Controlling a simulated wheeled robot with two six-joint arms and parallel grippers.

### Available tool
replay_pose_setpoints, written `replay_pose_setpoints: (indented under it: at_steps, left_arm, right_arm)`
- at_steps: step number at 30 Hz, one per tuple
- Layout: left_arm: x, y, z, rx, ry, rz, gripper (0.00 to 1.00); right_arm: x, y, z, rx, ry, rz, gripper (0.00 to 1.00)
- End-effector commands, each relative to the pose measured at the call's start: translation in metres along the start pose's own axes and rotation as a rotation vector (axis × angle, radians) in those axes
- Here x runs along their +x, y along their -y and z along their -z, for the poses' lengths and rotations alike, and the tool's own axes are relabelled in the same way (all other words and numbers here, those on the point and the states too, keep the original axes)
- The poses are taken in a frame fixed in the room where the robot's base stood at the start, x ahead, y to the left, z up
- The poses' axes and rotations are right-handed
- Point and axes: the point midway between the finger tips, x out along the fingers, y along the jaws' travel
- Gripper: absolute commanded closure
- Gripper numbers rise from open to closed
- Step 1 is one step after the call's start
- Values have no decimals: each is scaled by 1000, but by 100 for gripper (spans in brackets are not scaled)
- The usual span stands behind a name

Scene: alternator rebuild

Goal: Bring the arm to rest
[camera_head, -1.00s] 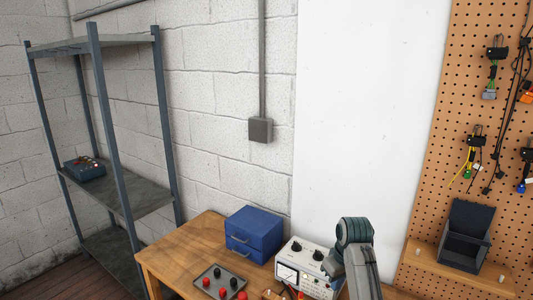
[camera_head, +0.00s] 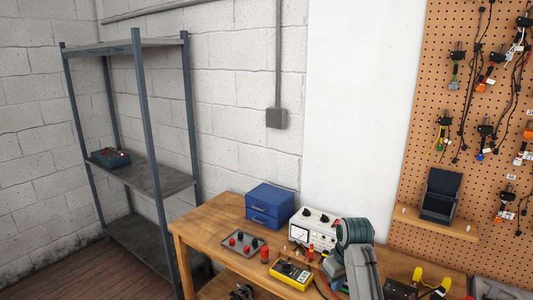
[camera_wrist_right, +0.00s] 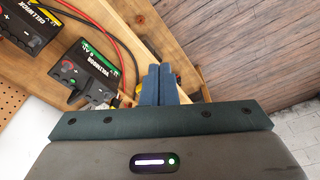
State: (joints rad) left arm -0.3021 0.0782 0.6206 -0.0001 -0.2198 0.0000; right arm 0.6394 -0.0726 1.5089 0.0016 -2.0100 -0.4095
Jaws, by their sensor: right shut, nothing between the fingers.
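My right arm (camera_head: 358,262) rises from the bottom edge of the head view, bent at a dark teal joint, in front of the wooden bench (camera_head: 207,222). My right gripper (camera_wrist_right: 159,70) shows in the right wrist view with its two blue-grey fingers together and nothing between them. Below the fingers in that view lie the bench edge and the floor. Whether the fingers touch anything cannot be told. My left gripper is in neither view.
The bench carries a blue drawer box (camera_head: 270,204), a white meter unit (camera_head: 314,228), a tray (camera_head: 231,246) with red and black knobs, and a yellow multimeter (camera_head: 291,275). Two black battery-like boxes (camera_wrist_right: 85,75) show in the wrist view. A metal shelf (camera_head: 150,178) stands left; a pegboard (camera_head: 412,160) hangs right.

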Motion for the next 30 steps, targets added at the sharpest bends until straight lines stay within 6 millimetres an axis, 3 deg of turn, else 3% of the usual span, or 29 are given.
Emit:
replay_pose_setpoints:
  at_steps: [7, 11, 17, 20, 23, 30]
  left_arm:
    - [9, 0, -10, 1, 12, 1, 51]
    - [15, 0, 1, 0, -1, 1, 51]
    - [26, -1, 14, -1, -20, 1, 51]
    - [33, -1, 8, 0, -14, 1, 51]
    - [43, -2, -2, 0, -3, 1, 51]
    - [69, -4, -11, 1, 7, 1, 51]
  right_arm:
    - [50, -3, -10, 26, 7, -3, 100]
    - [83, -4, -18, 44, 11, -6, 100]
    - [150, -5, -40, 79, 18, -12, 100]
    - [195, -4, -58, 102, 24, -16, 100]
    - [253, -2, -86, 132, 33, -23, 100]
    - [406, 16, -191, 213, 49, -46, 100]
